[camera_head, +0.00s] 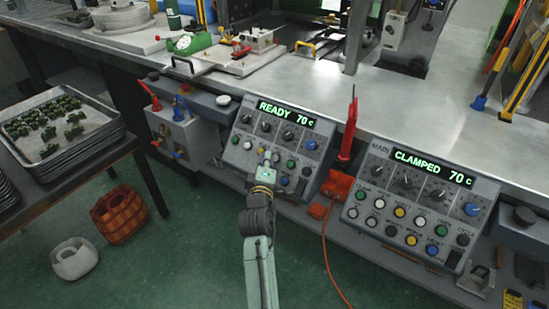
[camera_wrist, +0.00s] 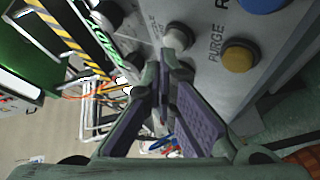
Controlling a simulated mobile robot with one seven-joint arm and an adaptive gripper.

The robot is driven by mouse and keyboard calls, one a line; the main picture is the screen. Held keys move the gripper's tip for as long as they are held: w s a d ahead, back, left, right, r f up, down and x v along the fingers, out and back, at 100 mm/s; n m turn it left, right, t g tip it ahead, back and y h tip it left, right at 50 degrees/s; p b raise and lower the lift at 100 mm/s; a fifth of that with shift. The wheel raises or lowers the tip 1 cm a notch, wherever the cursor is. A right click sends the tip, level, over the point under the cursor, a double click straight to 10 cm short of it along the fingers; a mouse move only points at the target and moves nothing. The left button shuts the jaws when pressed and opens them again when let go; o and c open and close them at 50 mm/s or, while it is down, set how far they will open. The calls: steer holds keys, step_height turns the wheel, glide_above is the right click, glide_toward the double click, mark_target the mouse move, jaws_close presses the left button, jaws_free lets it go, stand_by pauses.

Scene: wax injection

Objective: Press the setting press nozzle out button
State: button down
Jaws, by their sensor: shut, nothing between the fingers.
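The left control panel (camera_head: 232,158) has a green display (camera_head: 285,113) reading READY 70 c, with knobs and coloured buttons below it.
The right panel (camera_head: 415,205) reads MAIN, CLAMPED 70 c. An orange-red tool (camera_head: 347,140) with a cable stands between the panels. A grey box (camera_head: 190,133) with coloured levers is at left. A tray of green parts (camera_head: 95,130) is farther left.

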steer(key=shift+w+d+f, duration=0.25)
stand_by(0.7)
steer(key=shift+r, duration=0.1)
steer(key=shift+s+a+r+p, duration=0.4)
steer(key=shift+s, duration=0.1)
steer(key=shift+r, duration=0.1)
steer(key=s+a+r+p, duration=0.2)
steer(key=s+r, duration=0.1)
steer(key=shift+a, duration=0.15)
stand_by(0.4)
stand_by(0.4)
